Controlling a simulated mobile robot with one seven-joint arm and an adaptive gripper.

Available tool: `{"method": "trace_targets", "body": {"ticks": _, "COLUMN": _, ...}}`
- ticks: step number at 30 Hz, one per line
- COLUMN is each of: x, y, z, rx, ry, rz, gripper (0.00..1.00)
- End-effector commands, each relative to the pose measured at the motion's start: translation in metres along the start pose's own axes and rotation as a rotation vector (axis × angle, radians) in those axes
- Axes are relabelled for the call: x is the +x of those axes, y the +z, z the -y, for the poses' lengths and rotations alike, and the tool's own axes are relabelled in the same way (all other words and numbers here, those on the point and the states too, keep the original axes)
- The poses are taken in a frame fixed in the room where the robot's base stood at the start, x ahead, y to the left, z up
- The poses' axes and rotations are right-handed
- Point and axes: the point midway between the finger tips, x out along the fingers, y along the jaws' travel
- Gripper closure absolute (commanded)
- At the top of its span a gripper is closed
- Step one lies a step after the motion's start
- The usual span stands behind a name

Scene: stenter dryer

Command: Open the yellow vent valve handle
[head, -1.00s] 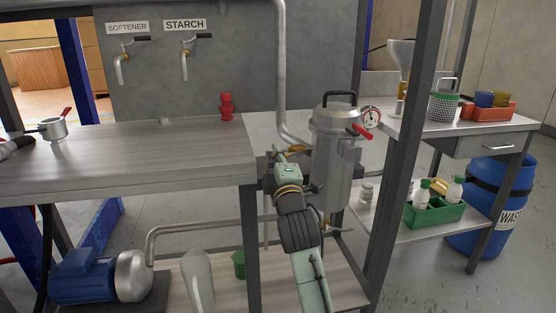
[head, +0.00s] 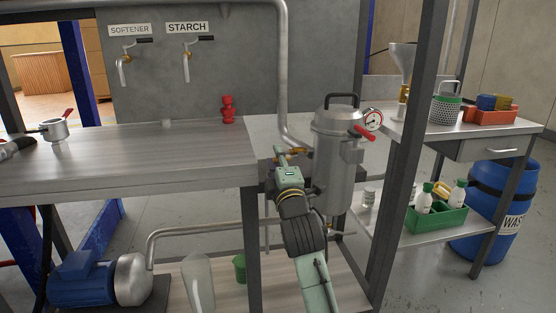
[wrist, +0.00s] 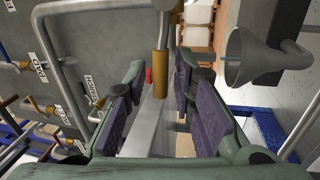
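In the wrist view, a brass-coloured fitting (wrist: 161,36) on a grey rod shows at top centre, ahead of the fingertips. My gripper in the wrist view (wrist: 160,100) is open, its dark pads wide apart with nothing clearly held between them. I cannot tell which brass-coloured piece is the vent valve handle; no contact with one is clear.
A grey vertical pipe (head: 283,80) runs beside the vessel, which has a red handle (head: 364,132) and a gauge (head: 373,120). A dark frame post (head: 407,150) stands to the right. The workbench (head: 150,145) is left, mostly clear, with a red fitting (head: 228,110).

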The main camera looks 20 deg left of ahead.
Motion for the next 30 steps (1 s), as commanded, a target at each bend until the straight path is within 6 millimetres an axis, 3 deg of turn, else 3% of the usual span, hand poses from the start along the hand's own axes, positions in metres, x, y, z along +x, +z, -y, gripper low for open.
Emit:
{"method": "trace_targets", "body": {"ticks": 14, "x": -0.007, "y": 0.001, "z": 0.001, "rx": 0.002, "ry": -0.001, "rz": 0.001, "gripper": 0.68}}
{"method": "trace_targets", "body": {"ticks": 30, "x": -0.107, "y": 0.001, "z": 0.001, "rx": 0.003, "ry": -0.001, "rz": 0.001, "gripper": 0.68}}
